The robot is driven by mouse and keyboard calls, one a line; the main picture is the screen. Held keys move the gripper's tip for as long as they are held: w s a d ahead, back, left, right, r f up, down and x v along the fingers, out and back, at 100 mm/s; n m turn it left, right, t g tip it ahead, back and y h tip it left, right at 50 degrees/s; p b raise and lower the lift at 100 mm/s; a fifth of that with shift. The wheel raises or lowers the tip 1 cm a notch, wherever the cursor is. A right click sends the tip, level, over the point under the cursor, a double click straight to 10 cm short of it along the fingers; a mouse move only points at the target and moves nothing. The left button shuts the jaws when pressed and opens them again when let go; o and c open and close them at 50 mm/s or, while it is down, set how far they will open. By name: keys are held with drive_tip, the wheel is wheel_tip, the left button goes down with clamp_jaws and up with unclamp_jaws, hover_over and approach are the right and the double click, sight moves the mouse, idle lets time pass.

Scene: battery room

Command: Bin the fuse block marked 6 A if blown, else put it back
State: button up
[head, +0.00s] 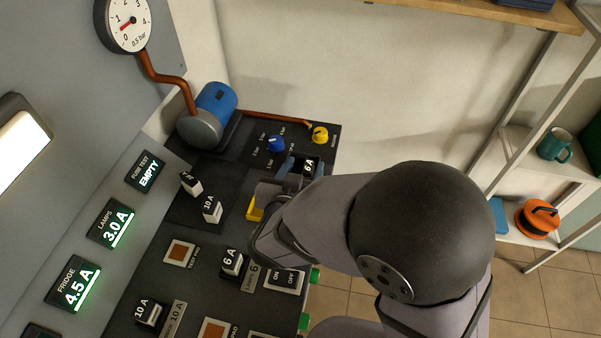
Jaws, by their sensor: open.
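Two blocks marked 6 A show in the head view. One white-topped 6 A block (308,167) is at the back right of the panel, by a blue holder (290,165), partly hidden by my arm. Another 6 A block (233,262) sits upright on the panel by a label reading LAMPS 6. My gripper (279,188) is open, just left of the far 6 A block, and is largely hidden by my arm. Whether either block is blown cannot be seen. The FUSE TEST display (146,172) reads EMPTY.
Blocks marked 10 A (212,209) (148,312) and a dark-sided block (191,184) stand on the panel. The lamps display (110,224) reads 3.0 A, the fridge display (73,289) 4.5 A. Blue (276,144) and yellow (320,135) knobs are at the back. A yellow part (255,208) is beside my gripper.

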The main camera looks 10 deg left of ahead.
drive_tip(key=v, duration=0.4)
drive_tip(key=shift+s+r, duration=0.15)
drive_tip(key=shift+s, duration=0.05)
idle(0.3)
drive_tip(key=w+d+f+n+g+y+p, duration=0.1)
drive_tip(key=w+d+f+g+y+p, duration=0.2)
drive_tip(key=d+g, duration=0.35)
drive_tip(key=s+d+f+g+h, duration=0.1)
drive_tip(key=s+d+g, duration=0.2)
drive_tip(key=s+d, duration=0.4)
drive_tip(key=s+d+f+m+g+h, duration=0.1)
drive_tip(key=s+d+g+h, duration=0.1)
drive_tip(key=s+d+g, duration=0.2)
drive_tip(key=s+d, duration=0.3)
drive_tip(key=d, duration=0.5)
drive_tip(key=shift+f+p, duration=0.3)
drive_tip(key=shift+p, duration=0.05)
idle(0.5)
